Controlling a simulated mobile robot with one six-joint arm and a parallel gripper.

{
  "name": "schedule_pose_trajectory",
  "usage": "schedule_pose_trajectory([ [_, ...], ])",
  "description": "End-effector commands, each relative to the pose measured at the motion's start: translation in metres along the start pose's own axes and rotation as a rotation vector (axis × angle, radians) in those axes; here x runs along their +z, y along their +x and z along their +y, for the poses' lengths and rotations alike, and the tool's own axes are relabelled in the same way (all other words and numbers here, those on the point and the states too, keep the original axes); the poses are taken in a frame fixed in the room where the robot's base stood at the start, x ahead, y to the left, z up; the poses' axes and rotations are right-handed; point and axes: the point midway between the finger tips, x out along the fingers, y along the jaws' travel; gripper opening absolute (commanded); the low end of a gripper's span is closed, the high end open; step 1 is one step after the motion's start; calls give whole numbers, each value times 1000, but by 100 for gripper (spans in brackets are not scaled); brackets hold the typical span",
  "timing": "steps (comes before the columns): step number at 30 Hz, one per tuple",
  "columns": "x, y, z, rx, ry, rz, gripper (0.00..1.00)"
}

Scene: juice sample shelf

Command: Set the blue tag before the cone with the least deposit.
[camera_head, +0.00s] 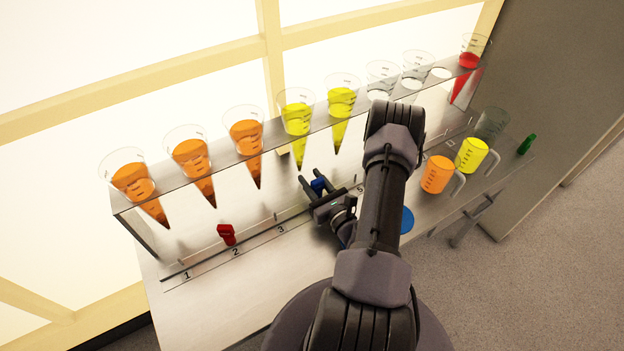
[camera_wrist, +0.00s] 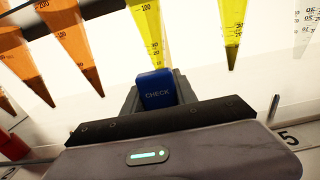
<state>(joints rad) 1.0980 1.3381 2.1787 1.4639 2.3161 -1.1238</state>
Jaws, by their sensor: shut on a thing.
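My gripper (camera_head: 318,192) is shut on the blue tag (camera_head: 318,186), just below the left yellow cone (camera_head: 296,118), between the marks 3 and 5. In the wrist view the blue tag (camera_wrist: 157,92) reads CHECK and stands upright between the fingers. I cannot tell whether it touches the ledge. To the right hangs a second yellow cone (camera_head: 341,102). Three orange cones (camera_head: 132,182) (camera_head: 192,158) (camera_head: 246,137) hang to the left. Clear cones (camera_head: 381,78) and a red cone (camera_head: 469,62) are farther right. Deposit levels are too small to compare surely.
A red tag (camera_head: 226,235) stands at mark 2 on the numbered rail (camera_head: 205,257). An orange jug (camera_head: 437,175), a yellow jug (camera_head: 472,154), a clear vessel (camera_head: 491,122) and a green item (camera_head: 527,144) are on the right. A blue round thing (camera_head: 407,220) is partly behind my arm. The left counter front is bare.

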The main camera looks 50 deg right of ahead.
Motion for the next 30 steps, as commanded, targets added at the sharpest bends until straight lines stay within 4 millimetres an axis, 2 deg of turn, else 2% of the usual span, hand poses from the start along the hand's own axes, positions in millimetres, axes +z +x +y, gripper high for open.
schedule_pose_trajectory([
  [13, -6, 0, 0, 0, 0, 0, 0],
  [14, -6, 0, 0, 0, 0, 0, 38],
  [17, -6, 0, 0, 0, 0, 0, 57],
  [30, -6, 0, -2, 3, -1, -1, 59],
])
